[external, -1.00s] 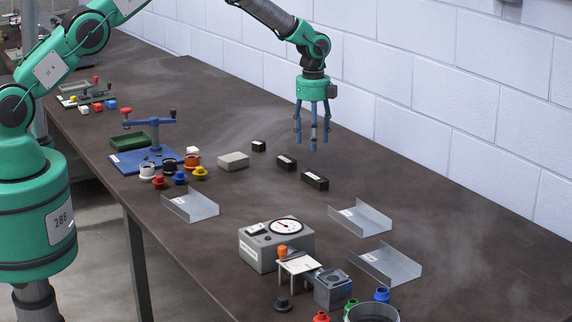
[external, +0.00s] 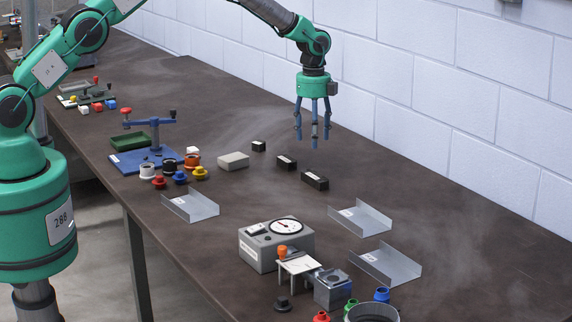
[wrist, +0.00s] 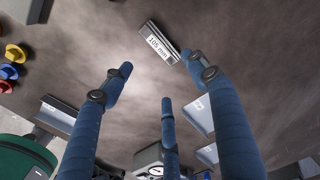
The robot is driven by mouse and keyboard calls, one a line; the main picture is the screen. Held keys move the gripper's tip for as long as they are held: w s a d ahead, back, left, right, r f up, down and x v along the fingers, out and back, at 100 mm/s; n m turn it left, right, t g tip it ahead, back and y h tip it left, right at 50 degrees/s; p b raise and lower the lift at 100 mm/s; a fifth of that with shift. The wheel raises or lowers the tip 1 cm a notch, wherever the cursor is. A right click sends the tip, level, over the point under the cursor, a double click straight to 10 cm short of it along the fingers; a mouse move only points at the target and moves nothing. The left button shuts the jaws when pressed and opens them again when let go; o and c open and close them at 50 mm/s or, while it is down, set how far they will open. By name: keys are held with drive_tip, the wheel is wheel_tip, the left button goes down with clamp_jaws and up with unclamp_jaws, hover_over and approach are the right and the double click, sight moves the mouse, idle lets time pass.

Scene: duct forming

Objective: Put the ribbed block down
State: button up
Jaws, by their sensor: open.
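My gripper (external: 313,140) is open and empty, its three blue fingers pointing down above the table. It also shows in the wrist view (wrist: 160,78), with nothing between the fingers. A long black block (external: 315,181) with a white label lies on the table just below the fingers, apart from them. The wrist view shows a dark block (wrist: 158,43) labelled "105 mm", with lines along its side, lying just beyond the fingertips. Which block is the ribbed one I cannot tell for certain.
Smaller black blocks (external: 286,162) (external: 259,146) and a light grey block (external: 233,161) lie to the left. Bent metal channels (external: 360,219) (external: 386,265) (external: 190,207) and a grey dial gauge box (external: 276,246) stand nearer. The table towards the wall is clear.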

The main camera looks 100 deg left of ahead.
drive_tip(key=w+d+r+n+t, duration=0.1)
drive_tip(key=d+r+n, duration=0.1)
drive_tip(key=d+r, duration=1.55)
drive_tip(key=s+d+r+n+t+y, duration=0.1)
drive_tip(key=s+d+r, duration=0.3)
drive_tip(key=d+r, duration=0.4)
drive_tip(key=s+d+r+n+t, duration=0.1)
drive_tip(key=s+d+r, duration=0.2)
drive_tip(key=d+r, duration=0.55)
drive_tip(key=s+d+r+n+t, duration=0.1)
drive_tip(key=s+d+r, duration=0.2)
drive_tip(key=s+d, duration=0.45)
drive_tip(key=s+d+r+n, duration=0.1)
drive_tip(key=s+d+r, duration=0.2)
drive_tip(key=s+d, duration=0.4)
drive_tip(key=s+d+f+n, duration=0.1)
drive_tip(key=s+d, duration=0.4)
drive_tip(key=s, duration=0.3)
drive_tip(key=s+d+f+n+t+h, duration=0.1)
drive_tip(key=s+d, duration=0.4)
drive_tip(key=s, duration=0.3)
drive_tip(key=shift+s+d+f+n+t, duration=0.2)
drive_tip(key=shift+s+n+t, duration=0.1)
drive_tip(key=shift+s+n, duration=0.1)
drive_tip(key=shift+f, duration=0.1)
wheel_tip(320, 180, down, 8)
drive_tip(key=b, duration=0.8)
drive_tip(key=shift+r, duration=0.25)
